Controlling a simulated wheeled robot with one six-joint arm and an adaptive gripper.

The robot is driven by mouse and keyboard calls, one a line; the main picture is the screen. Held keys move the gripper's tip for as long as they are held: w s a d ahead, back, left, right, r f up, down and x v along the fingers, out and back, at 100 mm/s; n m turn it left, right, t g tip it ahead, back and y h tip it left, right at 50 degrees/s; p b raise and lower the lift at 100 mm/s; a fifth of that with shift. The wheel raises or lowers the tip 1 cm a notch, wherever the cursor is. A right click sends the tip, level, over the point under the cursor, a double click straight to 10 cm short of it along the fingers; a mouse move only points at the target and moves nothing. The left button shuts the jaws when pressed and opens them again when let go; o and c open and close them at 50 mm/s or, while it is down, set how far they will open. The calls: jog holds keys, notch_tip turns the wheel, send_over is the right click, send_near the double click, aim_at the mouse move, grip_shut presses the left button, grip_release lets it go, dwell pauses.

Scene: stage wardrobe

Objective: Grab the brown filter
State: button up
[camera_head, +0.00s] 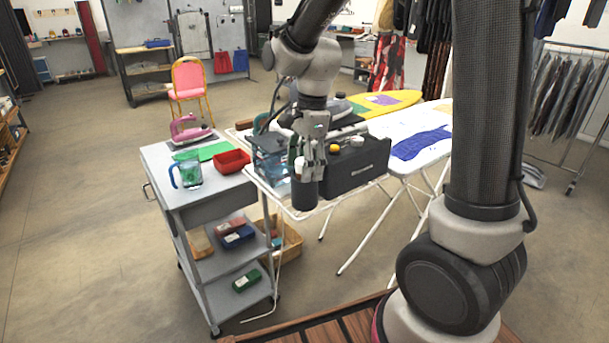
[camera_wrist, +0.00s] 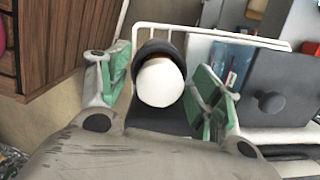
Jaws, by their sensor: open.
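A dark cylinder (camera_head: 305,193) with a rounded white top stands at the front edge of the white wire rack. In the wrist view the same dark cylinder (camera_wrist: 158,48) and its white top (camera_wrist: 160,83) lie between my fingers, with a little brown showing behind the white. I cannot tell whether this is the brown filter; no other clearly brown filter shows. My gripper (camera_head: 311,160) is open, pointing down just above the cylinder. In the wrist view my gripper (camera_wrist: 162,80) has green-padded fingers on both sides of it, with gaps visible.
A dark box (camera_head: 352,168) stands close right of my gripper, and a blue clear tank (camera_head: 268,160) close left. The grey trolley (camera_head: 165,158) holds a red tray (camera_head: 232,161), a blue-handled jug (camera_head: 187,172) and a pink iron (camera_head: 189,129). The floor at left is clear.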

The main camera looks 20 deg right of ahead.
jog(key=shift+c, duration=0.2)
jog(key=c, duration=1.1)
